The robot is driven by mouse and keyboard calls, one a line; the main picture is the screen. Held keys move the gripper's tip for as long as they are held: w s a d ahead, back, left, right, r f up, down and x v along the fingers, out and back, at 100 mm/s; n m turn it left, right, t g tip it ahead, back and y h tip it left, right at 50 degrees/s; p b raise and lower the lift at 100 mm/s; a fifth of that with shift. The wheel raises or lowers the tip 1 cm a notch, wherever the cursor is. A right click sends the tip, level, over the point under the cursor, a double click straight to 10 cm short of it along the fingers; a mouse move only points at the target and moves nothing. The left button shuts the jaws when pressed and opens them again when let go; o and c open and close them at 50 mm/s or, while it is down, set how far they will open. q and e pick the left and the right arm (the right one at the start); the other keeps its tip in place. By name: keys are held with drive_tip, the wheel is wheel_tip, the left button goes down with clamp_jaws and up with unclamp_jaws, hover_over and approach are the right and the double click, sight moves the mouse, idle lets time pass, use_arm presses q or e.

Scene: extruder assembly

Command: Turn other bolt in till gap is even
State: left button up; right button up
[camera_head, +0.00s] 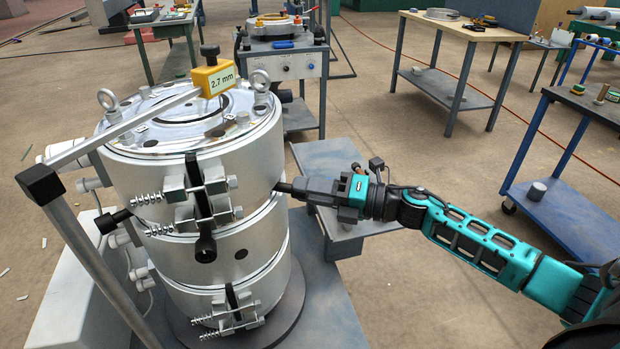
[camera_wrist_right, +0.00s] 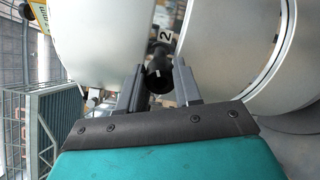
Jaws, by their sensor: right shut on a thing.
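The silver extruder barrel (camera_head: 200,225) stands upright as stacked cylinders with spring clamps (camera_head: 190,195) on its front. My right gripper (camera_head: 288,187) reaches the barrel's right side from the right. In the right wrist view its two fingers (camera_wrist_right: 159,92) are shut on a black bolt (camera_wrist_right: 158,72), beside a tag reading 2. Another black bolt (camera_head: 112,221) sticks out at the barrel's left, and a black knob (camera_head: 205,246) shows at the front. A yellow gauge (camera_head: 215,79) above the top reads 2.7 mm. I cannot judge the gap's evenness. My left gripper is out of view.
A grey post with a black corner joint (camera_head: 40,184) and a bar stands close at left. Lifting eyes (camera_head: 108,100) rise from the barrel top. A low grey bench (camera_head: 335,165) is behind my right gripper. A wooden table (camera_head: 465,27) and a blue cart (camera_head: 565,215) stand farther right.

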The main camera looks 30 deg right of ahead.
drive_tip(key=shift+m+p, duration=1.5)
drive_tip(key=shift+m, duration=0.9)
drive_tip(key=o, duration=1)
drive_tip(key=shift+o, duration=0.2)
drive_tip(key=shift+d, duration=0.1)
